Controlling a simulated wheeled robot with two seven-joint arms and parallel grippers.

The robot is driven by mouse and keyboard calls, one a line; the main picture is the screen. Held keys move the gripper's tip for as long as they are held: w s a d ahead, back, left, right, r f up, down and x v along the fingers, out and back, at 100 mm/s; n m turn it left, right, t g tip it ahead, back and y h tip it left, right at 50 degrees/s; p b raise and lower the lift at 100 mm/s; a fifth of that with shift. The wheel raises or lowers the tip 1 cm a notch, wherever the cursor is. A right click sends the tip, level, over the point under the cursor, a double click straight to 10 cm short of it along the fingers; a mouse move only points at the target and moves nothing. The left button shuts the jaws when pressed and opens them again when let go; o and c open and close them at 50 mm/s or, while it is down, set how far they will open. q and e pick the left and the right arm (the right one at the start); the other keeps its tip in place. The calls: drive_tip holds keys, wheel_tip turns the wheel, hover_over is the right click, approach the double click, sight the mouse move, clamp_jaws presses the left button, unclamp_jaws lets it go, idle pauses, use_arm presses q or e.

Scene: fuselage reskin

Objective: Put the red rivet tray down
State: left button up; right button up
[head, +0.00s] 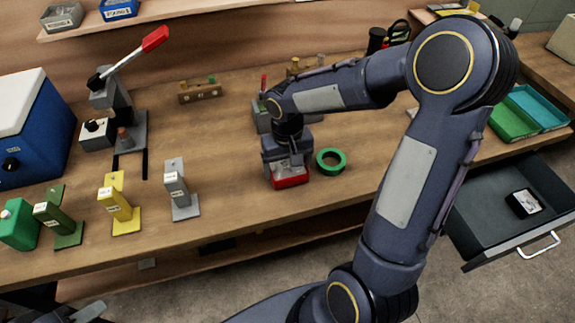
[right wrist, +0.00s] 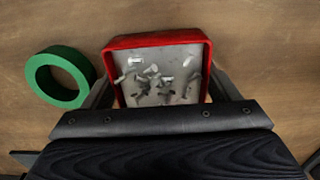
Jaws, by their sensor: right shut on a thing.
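The red rivet tray (head: 290,181) is at the wooden bench top, just left of a green tape ring. In the right wrist view the tray (right wrist: 207,72) shows its red rim and several loose silver rivets inside. My right gripper (head: 288,168) is above the tray in the head view, pointing down. In the right wrist view the right gripper (right wrist: 165,93) is shut on the tray, with a finger at each side. The tray looks level and on or very close to the bench; I cannot tell whether it touches.
The green tape ring (head: 331,161) lies close to the tray. Yellow (head: 119,207) and grey (head: 178,190) stands are to the left. A lever press (head: 122,110) stands further back. An open drawer (head: 500,215) juts out at right. Bench wood (head: 230,150) left of the tray is clear.

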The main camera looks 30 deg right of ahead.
drive_tip(key=shift+f, duration=0.25)
drive_tip(key=shift+f, duration=0.15)
drive_tip(key=o, duration=1.1)
